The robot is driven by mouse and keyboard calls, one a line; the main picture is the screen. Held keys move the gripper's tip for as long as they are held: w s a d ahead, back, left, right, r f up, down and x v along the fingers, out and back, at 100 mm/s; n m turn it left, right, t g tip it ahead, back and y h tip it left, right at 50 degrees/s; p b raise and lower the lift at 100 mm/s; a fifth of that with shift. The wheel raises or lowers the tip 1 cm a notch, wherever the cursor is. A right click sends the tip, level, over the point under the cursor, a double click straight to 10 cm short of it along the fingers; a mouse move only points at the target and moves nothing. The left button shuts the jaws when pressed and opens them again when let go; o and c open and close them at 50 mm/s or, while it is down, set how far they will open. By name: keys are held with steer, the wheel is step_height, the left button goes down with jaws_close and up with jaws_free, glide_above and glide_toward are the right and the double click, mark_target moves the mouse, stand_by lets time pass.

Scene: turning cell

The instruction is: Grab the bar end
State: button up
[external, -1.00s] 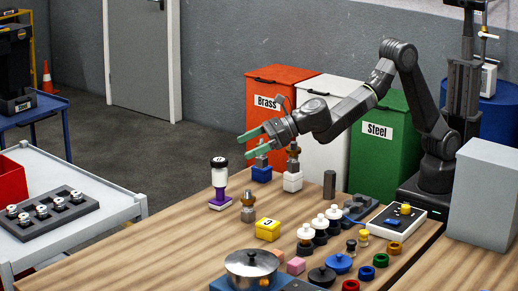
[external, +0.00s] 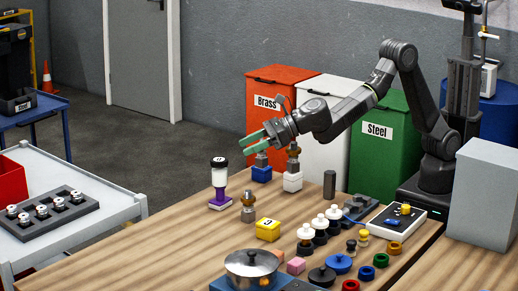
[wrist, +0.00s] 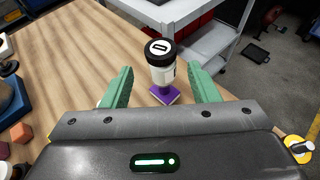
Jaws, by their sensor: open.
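A dark grey upright cylinder (external: 329,184), which looks like the bar end, stands on the wooden table, right of its middle in the external view. I cannot pick it out in the wrist view. My gripper (external: 256,142) is raised above the far side of the table, up and left of the cylinder in the picture and well apart from it. Its green fingers are open and empty. In the wrist view, a white container with a black cap (wrist: 160,62) on a purple stand shows between and beyond the fingers (wrist: 157,84).
Two capped pieces on a blue block (external: 262,174) and a white block (external: 292,182) stand under and beside my gripper. The table's left front is clear.

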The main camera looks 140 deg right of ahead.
steer(key=shift+r, duration=0.1)
step_height(320, 180, up, 5)
steer(key=m+g+y+p, duration=0.55)
steer(key=m+y, duration=0.25)
steer(key=m, duration=2.1)
glide_above(331, 172)
steer(key=s, duration=0.4)
steer(key=x, duration=0.4)
steer(key=s+a+x, duration=0.1)
steer(key=x, duration=0.3)
steer(key=f+x, duration=0.1)
steer(key=x, duration=0.3)
steer(key=shift+s+a+r+b, duration=0.1)
steer(key=shift+s+a+b, duration=0.1)
steer(key=shift+s+b, duration=0.15)
steer(key=shift+s+p+x, duration=0.15)
steer(key=shift+p+x, duration=0.05)
steer(key=shift+x, duration=1.45)
steer(key=shift+s+p+x, duration=0.2)
steer(key=shift+x, duration=1.4)
